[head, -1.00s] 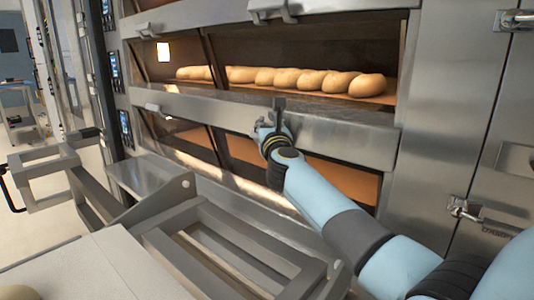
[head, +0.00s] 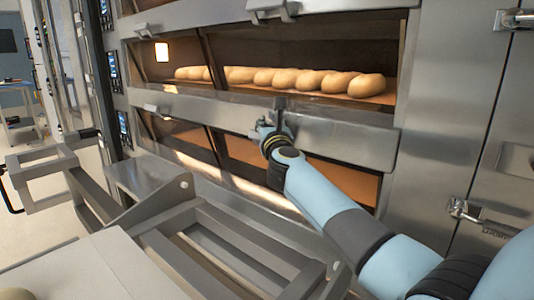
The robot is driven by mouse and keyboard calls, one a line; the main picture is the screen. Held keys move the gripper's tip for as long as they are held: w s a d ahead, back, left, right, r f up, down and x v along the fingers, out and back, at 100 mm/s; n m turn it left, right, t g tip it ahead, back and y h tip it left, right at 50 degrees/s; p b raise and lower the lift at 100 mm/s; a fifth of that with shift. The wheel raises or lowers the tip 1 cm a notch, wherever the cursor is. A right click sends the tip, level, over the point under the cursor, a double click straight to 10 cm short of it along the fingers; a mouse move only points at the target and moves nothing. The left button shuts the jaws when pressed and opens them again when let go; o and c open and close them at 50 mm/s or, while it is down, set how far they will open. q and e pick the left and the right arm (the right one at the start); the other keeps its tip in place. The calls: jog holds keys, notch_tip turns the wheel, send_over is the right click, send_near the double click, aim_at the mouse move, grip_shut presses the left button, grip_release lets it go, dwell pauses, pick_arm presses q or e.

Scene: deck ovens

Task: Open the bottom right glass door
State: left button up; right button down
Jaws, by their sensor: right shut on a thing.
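The bottom right glass door (head: 322,172) is a dark-framed pane under a steel band on the lower oven deck. Warm orange-brown shows through the glass. The door looks closed or nearly so. My right gripper (head: 268,130) is at the top of this door, shut on its handle. The gripper hides most of the handle. My blue right arm reaches in from the lower right and covers part of the pane. My left gripper is not in view.
Above, a deck with a row of loaves (head: 290,78) shows behind glass. The lower left glass door (head: 183,133) is beside. A grey metal frame cart (head: 160,243) stands close in front of the oven. A steel cabinet with latches (head: 497,150) is at the right.

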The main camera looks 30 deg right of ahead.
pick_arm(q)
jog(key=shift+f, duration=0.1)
pick_arm(e)
jog(key=shift+s+f, duration=0.1)
jog(key=shift+f, duration=0.5)
jog(key=shift+s+a+f+b, duration=0.15)
jog(key=shift+a+f+b, duration=0.1)
jog(key=shift+f+b, duration=0.65)
jog(key=shift+a+f+b, duration=0.1)
jog(key=shift+f+b, duration=0.7)
jog(key=shift+b, duration=0.1)
jog(key=shift+s+f, duration=0.1)
jog(key=shift+f, duration=0.1)
jog(key=shift+d+f+b, duration=0.3)
jog(key=shift+f+b, duration=0.05)
jog(key=shift+f, duration=0.05)
jog(key=shift+w+d+f, duration=0.1)
jog(key=shift+w+d, duration=0.15)
jog(key=shift+w, duration=0.1)
jog(key=shift+s+p, duration=0.2)
jog(key=shift+p, duration=0.15)
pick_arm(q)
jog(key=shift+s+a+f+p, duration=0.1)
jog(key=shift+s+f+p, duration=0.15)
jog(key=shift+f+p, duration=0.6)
pick_arm(e)
jog(key=a+r+v, duration=0.1)
jog(key=v, duration=0.5)
jog(key=shift+s+r, duration=0.2)
jog(key=shift+r, duration=0.1)
